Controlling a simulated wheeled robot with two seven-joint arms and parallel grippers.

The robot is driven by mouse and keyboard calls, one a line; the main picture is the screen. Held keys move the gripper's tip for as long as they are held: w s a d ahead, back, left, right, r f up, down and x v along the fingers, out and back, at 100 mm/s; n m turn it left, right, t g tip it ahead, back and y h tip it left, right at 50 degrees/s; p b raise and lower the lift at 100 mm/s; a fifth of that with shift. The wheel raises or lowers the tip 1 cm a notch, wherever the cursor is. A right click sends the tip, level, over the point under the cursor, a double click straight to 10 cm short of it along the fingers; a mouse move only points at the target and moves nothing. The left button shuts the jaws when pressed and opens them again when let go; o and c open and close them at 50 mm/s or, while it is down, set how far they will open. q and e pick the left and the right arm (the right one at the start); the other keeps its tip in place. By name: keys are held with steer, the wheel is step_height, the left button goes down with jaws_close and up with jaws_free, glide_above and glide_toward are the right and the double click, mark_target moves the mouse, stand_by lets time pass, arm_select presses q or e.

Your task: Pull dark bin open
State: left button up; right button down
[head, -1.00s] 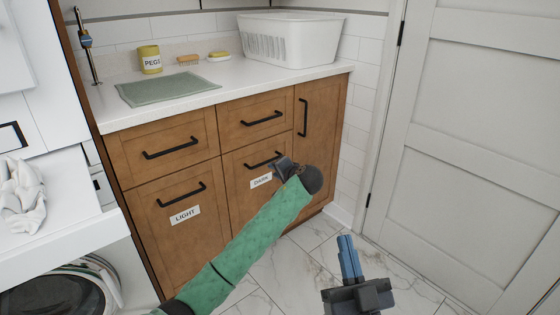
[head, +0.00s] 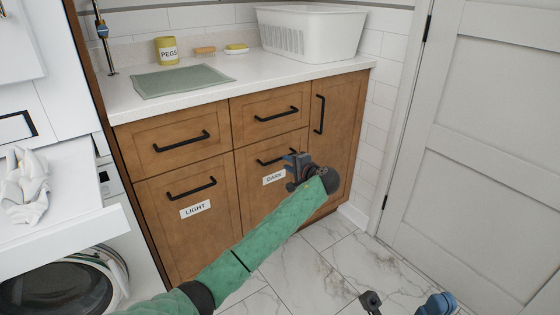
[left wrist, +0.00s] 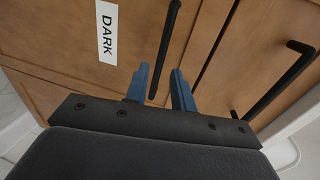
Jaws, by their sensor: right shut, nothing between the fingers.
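The dark bin is a brown wooden front (head: 262,205) with a white DARK label (head: 274,178) and a black bar handle (head: 276,157). It looks closed, flush with the fronts around it. My left gripper (head: 296,160) is at the right end of that handle in the head view. In the left wrist view my left gripper (left wrist: 161,82) is open, with the handle (left wrist: 166,45) between its blue fingers, and the DARK label (left wrist: 107,32) shows beside it. I see a gap on both sides of the bar. My right gripper (head: 438,303) is shut and empty at the bottom edge.
The LIGHT front (head: 190,235) is left of the dark bin, with drawers above both. A tall door (head: 335,150) stands to the right. The counter (head: 240,85) holds a white basket (head: 312,38). A washer (head: 65,285) is at left. Marble floor (head: 320,265) is clear.

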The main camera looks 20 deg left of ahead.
mark_target(280, 159)
arm_select(q)
steer(key=shift+b+x, duration=0.55)
steer(key=shift+x, duration=2.4)
jaws_close()
steer(key=shift+s, duration=0.1)
